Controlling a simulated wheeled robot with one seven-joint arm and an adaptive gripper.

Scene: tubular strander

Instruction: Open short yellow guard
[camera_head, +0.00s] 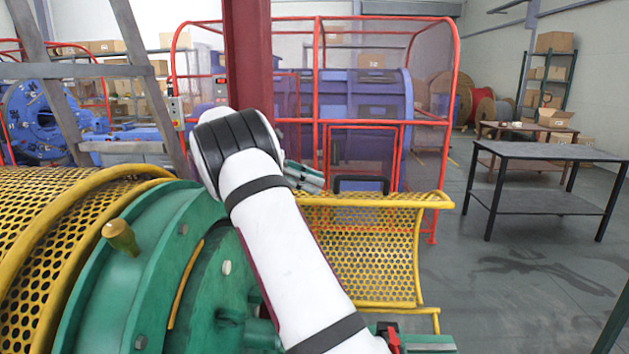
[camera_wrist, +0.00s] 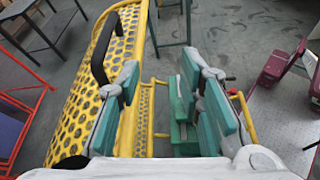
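The short yellow guard (camera_head: 365,255) is a curved perforated panel with a tube frame, right of my arm in the head view. Its black handle (camera_head: 362,183) stands on its upper edge. In the wrist view the guard (camera_wrist: 85,95) fills the left side, with the handle (camera_wrist: 101,48) arching above it. My gripper (camera_wrist: 160,78) is open, with teal pads apart and nothing seen between them. Its left finger is close to the handle's near end; I cannot tell whether they touch. In the head view my gripper (camera_head: 305,177) is partly hidden behind my arm, left of the handle.
The green machine drum (camera_head: 150,260) and another yellow perforated guard (camera_head: 40,225) lie at the left. A red-framed cage (camera_head: 318,100) stands behind. A dark table (camera_head: 545,152) is at the right, with clear grey floor (camera_head: 520,270) in front of it.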

